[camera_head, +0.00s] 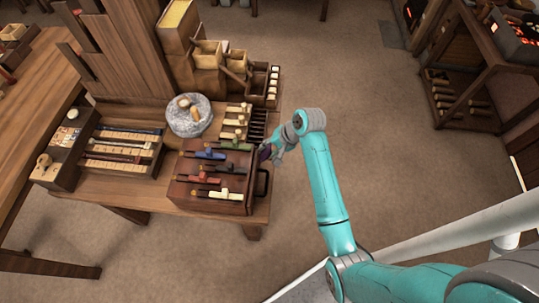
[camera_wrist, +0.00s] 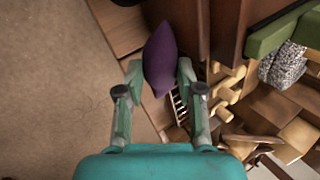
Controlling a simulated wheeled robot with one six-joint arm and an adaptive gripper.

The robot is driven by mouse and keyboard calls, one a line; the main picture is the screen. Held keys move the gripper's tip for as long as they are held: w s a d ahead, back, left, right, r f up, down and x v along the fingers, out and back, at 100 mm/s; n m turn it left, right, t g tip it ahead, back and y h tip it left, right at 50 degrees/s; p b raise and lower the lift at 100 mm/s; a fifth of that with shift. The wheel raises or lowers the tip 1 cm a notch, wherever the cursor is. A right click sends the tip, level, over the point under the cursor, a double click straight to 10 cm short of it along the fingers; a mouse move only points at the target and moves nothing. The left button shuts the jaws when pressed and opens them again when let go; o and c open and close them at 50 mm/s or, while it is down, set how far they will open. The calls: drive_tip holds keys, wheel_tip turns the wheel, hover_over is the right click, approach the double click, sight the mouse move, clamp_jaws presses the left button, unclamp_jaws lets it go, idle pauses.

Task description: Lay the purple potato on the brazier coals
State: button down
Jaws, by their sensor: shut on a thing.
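The purple potato (camera_wrist: 160,55) is between the two fingers of my gripper (camera_wrist: 158,76) in the wrist view. My gripper (camera_head: 272,151) is shut on it at the right edge of the wooden table, beside the dark red-brown box. In the head view only a small dark purple bit of the potato (camera_head: 264,153) shows; the fingers hide the rest. The brazier with glowing coals (camera_head: 522,31) stands at the far upper right, partly cut off by the picture edge, well apart from my gripper.
The box (camera_head: 208,172) bears several coloured handled tools. A round grey stone (camera_head: 189,116), trays of rods and small wooden bins (camera_head: 207,52) crowd the table (camera_head: 128,202). A wooden rack (camera_head: 462,98) stands below the brazier. Open floor (camera_head: 350,85) lies between table and rack.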

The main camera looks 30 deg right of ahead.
drive_tip(key=shift+f, duration=2.3)
drive_tip(key=shift+f, duration=0.1)
drive_tip(key=c, duration=0.7)
unclamp_jaws()
drive_tip(key=v, duration=1.2)
